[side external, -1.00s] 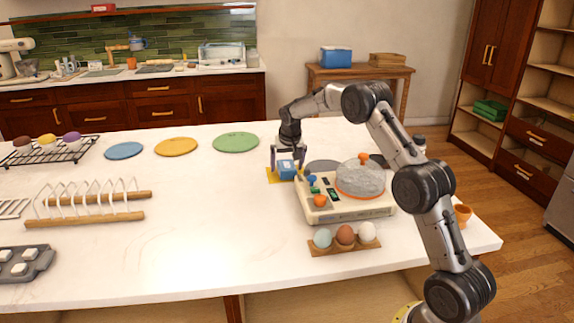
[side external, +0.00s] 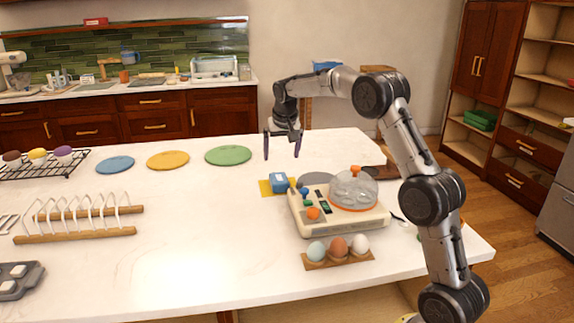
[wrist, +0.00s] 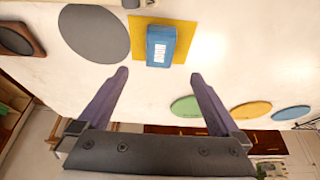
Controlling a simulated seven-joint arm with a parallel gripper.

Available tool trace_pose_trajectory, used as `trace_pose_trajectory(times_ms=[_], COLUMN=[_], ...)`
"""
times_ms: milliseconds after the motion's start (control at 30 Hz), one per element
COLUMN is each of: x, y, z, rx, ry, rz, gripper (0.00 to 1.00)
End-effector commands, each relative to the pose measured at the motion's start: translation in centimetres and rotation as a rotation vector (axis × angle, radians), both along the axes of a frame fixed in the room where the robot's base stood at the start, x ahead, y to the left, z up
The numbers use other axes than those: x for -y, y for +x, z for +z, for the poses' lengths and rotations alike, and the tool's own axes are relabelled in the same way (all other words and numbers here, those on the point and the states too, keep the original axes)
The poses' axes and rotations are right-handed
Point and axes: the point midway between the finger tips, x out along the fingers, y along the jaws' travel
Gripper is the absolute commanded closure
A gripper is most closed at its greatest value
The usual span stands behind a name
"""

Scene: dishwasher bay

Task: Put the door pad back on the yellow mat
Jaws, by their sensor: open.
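The door pad, a small blue block (side external: 279,183), sits on the yellow mat (side external: 265,187) to the left of the cream egg cooker. My gripper (side external: 282,153) is open and empty, raised above and behind the mat. Its spread purple fingers also show in the wrist view (wrist: 160,76), with the pad apart from them.
The egg cooker (side external: 340,215) with a clear dome stands right beside the mat. A grey disc (side external: 318,179) lies behind it. Several eggs (side external: 338,247) stand on a wooden holder in front. Green (side external: 228,155), yellow (side external: 168,160) and blue (side external: 115,165) discs lie left. The counter's middle is clear.

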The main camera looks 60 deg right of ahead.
Motion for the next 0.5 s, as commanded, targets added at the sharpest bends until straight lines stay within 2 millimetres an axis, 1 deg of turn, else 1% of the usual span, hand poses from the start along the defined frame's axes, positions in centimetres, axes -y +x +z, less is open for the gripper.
trace_pose_trajectory(times_ms=[67,133,167,233,267,300,367,400,467,500], x=[-0.7,-2.1,-2.9,-5.2,-6.4,-8.0,-10.3,-11.7,-13.8,-15.2], y=[-0.4,-1.2,-1.8,-3.5,-4.4,-5.8,-8.1,-9.7,-12.2,-13.9], z=[0.9,2.1,2.8,4.5,5.2,6.1,7.3,7.9,8.6,8.9], rx=[0.004,0.009,0.011,0.017,0.019,0.024,0.028,0.030,0.037,0.041], ry=[-0.001,-0.002,-0.004,-0.006,-0.007,-0.007,-0.009,-0.011,-0.012,-0.014], rz=[0.013,0.039,0.056,0.106,0.131,0.166,0.220,0.255,0.308,0.344], gripper=[0.00,0.00,0.00,0.00,0.00,0.00,0.00,0.00,0.00,0.00])
